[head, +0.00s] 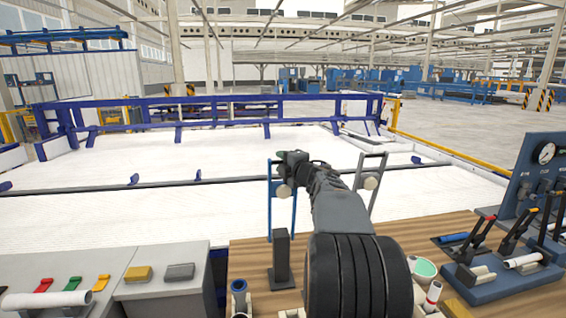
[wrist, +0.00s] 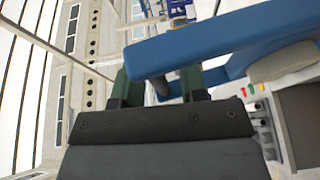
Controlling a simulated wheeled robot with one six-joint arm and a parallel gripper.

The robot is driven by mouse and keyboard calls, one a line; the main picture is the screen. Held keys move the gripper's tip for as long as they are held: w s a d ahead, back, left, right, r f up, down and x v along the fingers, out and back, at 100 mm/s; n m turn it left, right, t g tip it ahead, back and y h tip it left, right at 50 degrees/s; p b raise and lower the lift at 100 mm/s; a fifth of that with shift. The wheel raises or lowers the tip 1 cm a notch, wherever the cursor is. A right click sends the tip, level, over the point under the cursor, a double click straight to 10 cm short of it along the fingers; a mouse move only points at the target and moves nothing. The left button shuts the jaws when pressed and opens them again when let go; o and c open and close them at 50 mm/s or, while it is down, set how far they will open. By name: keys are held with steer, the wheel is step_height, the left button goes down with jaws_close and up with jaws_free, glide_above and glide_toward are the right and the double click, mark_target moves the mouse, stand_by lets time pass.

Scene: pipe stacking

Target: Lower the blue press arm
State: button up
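The blue press arm (head: 270,208) stands upright as a narrow frame at the far edge of the wooden bench in the head view, with a pale roller between its posts. My gripper (head: 292,160) is at its top. In the wrist view a thick blue bar of the press arm (wrist: 225,45) crosses over the dark green fingers of my gripper (wrist: 157,88). The fingers are apart, with a gap showing between them. The bar hides part of the fingers, and I cannot tell whether they touch it.
A similar grey frame (head: 371,183) stands just right of my arm. A dark upright block (head: 281,258) is on the wooden bench (head: 250,258). A blue panel with a gauge (head: 546,153) and several levers (head: 482,233) is at the right. A grey console (head: 150,295) with coloured switches is at the left.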

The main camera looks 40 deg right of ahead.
jaws_close()
stand_by(0.3)
stand_by(0.3)
